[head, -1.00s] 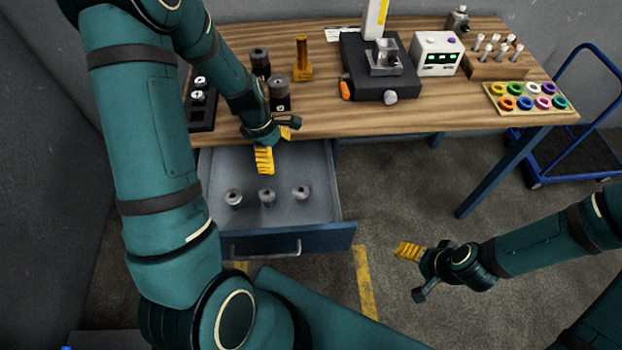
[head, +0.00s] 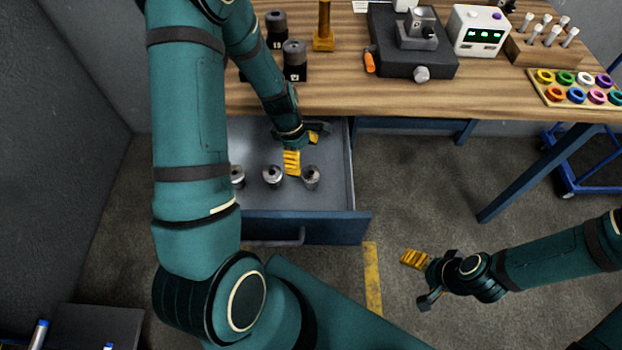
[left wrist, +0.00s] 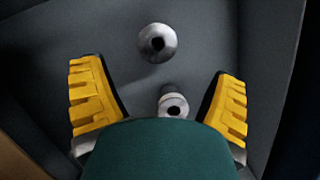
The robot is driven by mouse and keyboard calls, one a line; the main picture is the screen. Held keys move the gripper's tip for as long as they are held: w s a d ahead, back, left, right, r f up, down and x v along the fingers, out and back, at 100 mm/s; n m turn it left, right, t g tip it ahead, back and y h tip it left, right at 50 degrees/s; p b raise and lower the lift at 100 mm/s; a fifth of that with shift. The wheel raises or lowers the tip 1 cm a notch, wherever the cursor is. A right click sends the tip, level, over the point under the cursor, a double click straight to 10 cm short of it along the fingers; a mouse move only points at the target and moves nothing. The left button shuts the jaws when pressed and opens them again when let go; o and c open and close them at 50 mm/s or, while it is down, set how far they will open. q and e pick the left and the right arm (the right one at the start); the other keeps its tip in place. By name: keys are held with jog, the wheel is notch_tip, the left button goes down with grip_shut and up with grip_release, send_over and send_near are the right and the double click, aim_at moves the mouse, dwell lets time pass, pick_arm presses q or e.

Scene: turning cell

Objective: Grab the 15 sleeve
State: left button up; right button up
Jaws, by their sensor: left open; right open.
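Three grey metal sleeves stand in a row in the open drawer (head: 335,192): a left one (head: 238,177) partly hidden by my arm, a middle one (head: 272,176) and a right one (head: 311,178). No size marking is legible, so I cannot tell which is the 15. My left gripper (head: 303,149) is open and empty over the drawer, just behind the middle and right sleeves. The left wrist view shows one sleeve (left wrist: 157,43) ahead of the fingers and another (left wrist: 173,104) between them, lower in the picture. My right gripper (head: 424,277) is open and empty over the floor.
The wooden workbench (head: 480,92) stands behind the drawer, with black holders (head: 295,62), a dark fixture (head: 405,55), a white meter (head: 478,30) and a tray of coloured rings (head: 575,88).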

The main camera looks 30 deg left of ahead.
aim_at(311, 172)
pick_arm(q)
jog(key=b+x, duration=0.1)
jog(key=x, duration=0.2)
jog(key=b+x, duration=0.1)
jog(key=x, duration=0.3)
jog(key=shift+w+f, duration=0.25)
jog(key=shift+f, duration=0.05)
jog(key=shift+r, duration=0.1)
jog(key=c, duration=1.4)
